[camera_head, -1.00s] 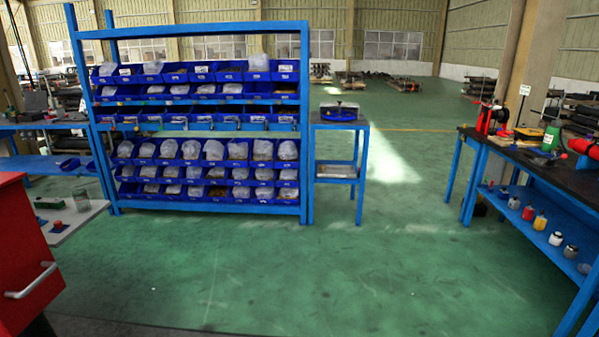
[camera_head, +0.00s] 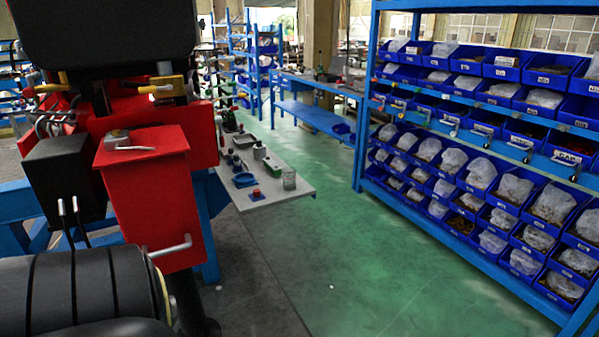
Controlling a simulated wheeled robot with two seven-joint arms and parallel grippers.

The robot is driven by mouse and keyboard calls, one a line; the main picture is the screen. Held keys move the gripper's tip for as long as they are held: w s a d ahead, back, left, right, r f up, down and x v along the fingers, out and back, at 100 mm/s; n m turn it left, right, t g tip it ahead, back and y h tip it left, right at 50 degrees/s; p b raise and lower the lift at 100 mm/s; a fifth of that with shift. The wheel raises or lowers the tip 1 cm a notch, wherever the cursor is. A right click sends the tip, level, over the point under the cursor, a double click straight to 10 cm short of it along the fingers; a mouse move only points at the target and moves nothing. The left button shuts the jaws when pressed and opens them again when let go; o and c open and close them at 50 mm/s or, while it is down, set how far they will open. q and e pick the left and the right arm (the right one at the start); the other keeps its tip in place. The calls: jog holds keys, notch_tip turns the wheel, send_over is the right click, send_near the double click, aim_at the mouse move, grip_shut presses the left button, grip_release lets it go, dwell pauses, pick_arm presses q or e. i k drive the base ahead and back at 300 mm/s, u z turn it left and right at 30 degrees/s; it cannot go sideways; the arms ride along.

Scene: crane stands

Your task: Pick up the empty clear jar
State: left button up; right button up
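A clear jar (camera_head: 289,179) stands upright near the front right corner of a light grey bench top (camera_head: 265,201), left of the picture's middle. It looks empty, but it is small and far off. A small red-topped item (camera_head: 256,194) and a blue tray (camera_head: 243,180) are beside it on the same top. Neither of my grippers shows in the head view, so their state is hidden.
A red machine with a red box (camera_head: 150,190) and a handle stands left of the bench. A blue rack of bins (camera_head: 450,222) stands at the right. Green floor (camera_head: 325,245) between bench and rack is clear. A blue workbench (camera_head: 308,113) stands behind.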

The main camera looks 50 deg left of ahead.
aim_at(289, 179)
jog(key=u, duration=0.7)
jog(key=i, duration=1.5)
jog(key=u, duration=1.15)
